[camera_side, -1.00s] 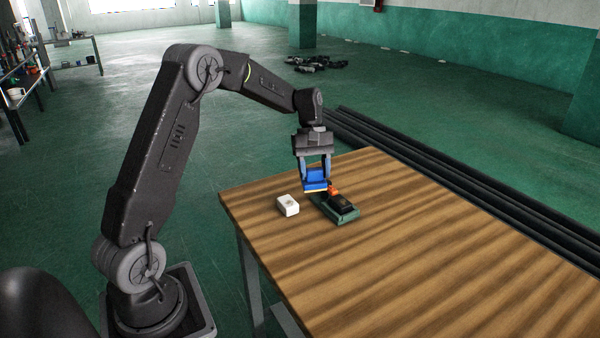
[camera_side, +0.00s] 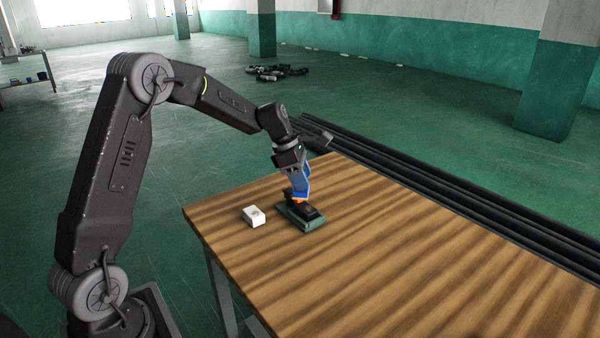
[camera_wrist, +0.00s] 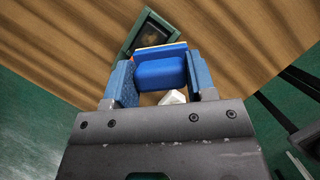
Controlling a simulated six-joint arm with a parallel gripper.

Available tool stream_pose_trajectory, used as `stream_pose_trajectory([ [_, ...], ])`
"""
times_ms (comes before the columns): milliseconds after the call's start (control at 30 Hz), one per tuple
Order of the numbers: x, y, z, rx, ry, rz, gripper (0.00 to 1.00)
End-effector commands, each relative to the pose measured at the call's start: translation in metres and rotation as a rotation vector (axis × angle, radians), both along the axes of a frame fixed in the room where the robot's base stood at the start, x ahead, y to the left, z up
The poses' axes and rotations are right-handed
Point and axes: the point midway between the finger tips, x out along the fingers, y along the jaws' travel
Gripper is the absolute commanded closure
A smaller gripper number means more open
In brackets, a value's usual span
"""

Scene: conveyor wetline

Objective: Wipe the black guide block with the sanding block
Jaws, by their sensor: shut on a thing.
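The sanding block (camera_wrist: 160,70) is blue with a thin pale edge along its far side. My gripper (camera_wrist: 163,84) is shut on it, one blue finger on each side. In the side view my gripper (camera_side: 300,184) is tilted and holds the block just above or against the rear of the guide block; I cannot tell whether they touch. The black guide block (camera_side: 311,213) sits on a green base (camera_side: 293,222) on the table, with an orange part (camera_side: 299,200) at its rear. In the wrist view the guide block (camera_wrist: 151,36) is partly hidden behind the sanding block.
Dark rails (camera_side: 430,180) run behind the table. The table's right and front are clear.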

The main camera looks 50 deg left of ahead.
Motion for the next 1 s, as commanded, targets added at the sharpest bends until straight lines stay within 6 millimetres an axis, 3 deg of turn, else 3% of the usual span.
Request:
stream_pose_trajectory([
  [667, 0.000, -0.001, -0.067, -0.002, 0.003, -0.002, 0.68],
  [1000, 0.032, 0.000, -0.068, 0.000, -0.002, -0.004, 0.71],
])
